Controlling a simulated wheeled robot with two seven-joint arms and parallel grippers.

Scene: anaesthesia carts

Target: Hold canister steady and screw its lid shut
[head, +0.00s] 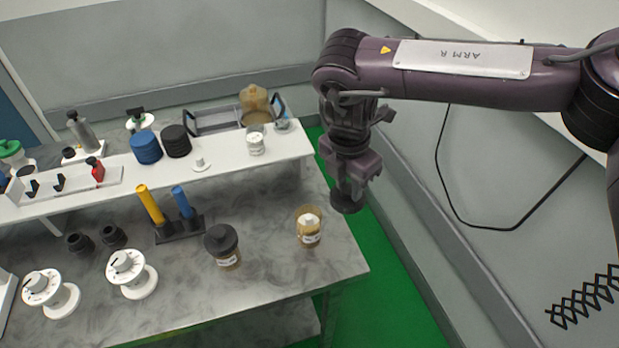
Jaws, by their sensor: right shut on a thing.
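An open amber canister (309,228) with a white label stands upright near the right end of the grey marbled worktop. No lid is on it. My right gripper (348,178) is shut on a dark round lid (347,203), to the right of the canister in the picture and apart from it. The lid's underside is hidden. My left gripper is out of view.
On the worktop (265,292), a stand holds a yellow cylinder (151,204) and a blue cylinder (183,201). White dial units (130,273) stand at the left. A raised white shelf (225,160) behind carries jars and caps. Green floor lies to the right.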

